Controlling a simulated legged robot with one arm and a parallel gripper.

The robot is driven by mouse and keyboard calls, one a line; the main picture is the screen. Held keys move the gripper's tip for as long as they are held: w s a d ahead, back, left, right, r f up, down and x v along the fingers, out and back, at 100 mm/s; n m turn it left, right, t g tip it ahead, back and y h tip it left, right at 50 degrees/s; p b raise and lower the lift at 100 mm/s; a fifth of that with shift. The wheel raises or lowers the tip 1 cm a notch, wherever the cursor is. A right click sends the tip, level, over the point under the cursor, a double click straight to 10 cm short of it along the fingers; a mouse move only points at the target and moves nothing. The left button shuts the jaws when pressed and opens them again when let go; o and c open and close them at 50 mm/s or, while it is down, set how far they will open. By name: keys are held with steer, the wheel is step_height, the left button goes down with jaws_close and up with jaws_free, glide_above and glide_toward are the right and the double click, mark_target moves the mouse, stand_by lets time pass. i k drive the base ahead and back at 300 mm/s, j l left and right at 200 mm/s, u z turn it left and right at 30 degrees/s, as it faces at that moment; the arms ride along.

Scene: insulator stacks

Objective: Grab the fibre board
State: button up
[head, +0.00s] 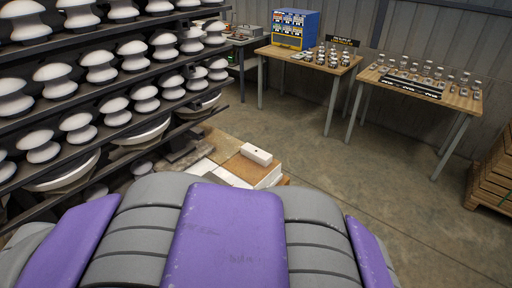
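A flat brown board (243,169), which looks like the fibre board, lies low near the floor just beyond my purple and grey body. A small white block (257,154) rests on its far edge. Its near side is partly hidden behind my body. I cannot tell for sure which of the flat pieces here is the fibre board.
Shelves of white insulators (100,68) fill the left side. Pale flat pieces (201,167) lie beside the brown board. Two wooden tables (330,70) with small items stand at the back. Stacked wooden pallets (492,180) stand at the right edge. The concrete floor (350,170) between is clear.

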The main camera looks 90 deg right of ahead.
mark_target(249, 150)
steer(key=z, duration=3.05)
steer(key=i+l+u, duration=0.1)
steer(key=i+u, duration=0.15)
steer(key=i, duration=0.35)
steer(key=i+l+u, duration=0.25)
steer(key=i, duration=0.3)
